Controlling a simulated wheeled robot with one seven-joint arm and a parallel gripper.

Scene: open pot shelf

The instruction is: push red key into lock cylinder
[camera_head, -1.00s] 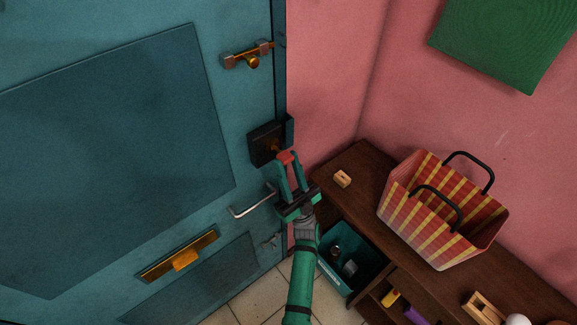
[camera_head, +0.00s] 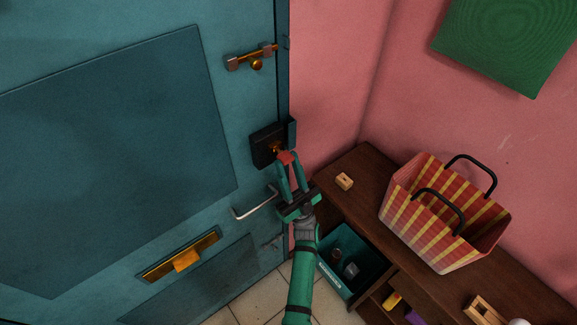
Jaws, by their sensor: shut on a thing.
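The red key (camera_head: 286,157) is between the fingertips of my gripper (camera_head: 286,162), which is shut on its red head. The brass-coloured lock cylinder (camera_head: 273,149) sits in a black lock box (camera_head: 264,145) on the teal door's right edge. The key's head is just right of and below the cylinder, close to it. The key's shaft is too small to make out, so I cannot tell whether its tip is inside the cylinder or only touching it.
A silver door handle (camera_head: 255,205) is left of my gripper. A brass bolt (camera_head: 252,57) is above the lock. On the right, a dark wooden shelf (camera_head: 349,160) bears a small wooden block (camera_head: 344,181) and a striped bag (camera_head: 437,235). A teal bin (camera_head: 343,288) is below.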

